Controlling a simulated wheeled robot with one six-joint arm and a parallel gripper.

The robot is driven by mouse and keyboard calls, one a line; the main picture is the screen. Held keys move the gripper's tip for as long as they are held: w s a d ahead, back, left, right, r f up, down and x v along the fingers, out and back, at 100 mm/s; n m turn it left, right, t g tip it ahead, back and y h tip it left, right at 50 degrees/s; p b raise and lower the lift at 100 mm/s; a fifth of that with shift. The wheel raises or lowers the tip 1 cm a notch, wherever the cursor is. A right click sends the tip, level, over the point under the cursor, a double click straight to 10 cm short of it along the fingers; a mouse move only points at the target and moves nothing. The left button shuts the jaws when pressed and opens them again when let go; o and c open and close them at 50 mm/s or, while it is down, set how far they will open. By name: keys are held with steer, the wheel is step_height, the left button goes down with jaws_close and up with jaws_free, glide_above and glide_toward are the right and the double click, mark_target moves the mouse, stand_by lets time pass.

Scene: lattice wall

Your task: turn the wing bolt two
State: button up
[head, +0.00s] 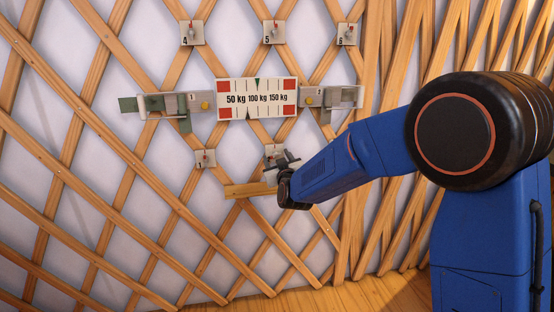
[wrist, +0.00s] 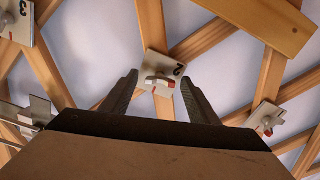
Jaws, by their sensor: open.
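The number 2 plate (wrist: 154,64) is at the middle of the wrist view, its number upside down there. The wing bolt (wrist: 157,80) on it has a pale wing with a red end and lies roughly crosswise in that view. My gripper (wrist: 160,79) is open, with one dark finger on each side of the bolt in the picture; I cannot tell whether the fingertips reach its depth. No contact shows. In the head view my gripper (head: 286,162) is in front of the lower middle plate (head: 270,149) and hides most of it.
In the head view, plates 1 (head: 205,159), 4 (head: 192,33), 5 (head: 274,32) and 6 (head: 347,34) hang on the wooden lattice. A weight board (head: 257,112) stands between two metal latches above my gripper. A wooden bar (head: 248,190) sticks out just below left.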

steer(key=shift+c, duration=0.6)
steer(key=c, duration=0.9)
steer(key=shift+c, duration=0.2)
steer(key=m, duration=0.4)
steer(key=shift+m, duration=0.4)
steer(key=m, duration=1.6)
steer(key=shift+f, duration=0.1)
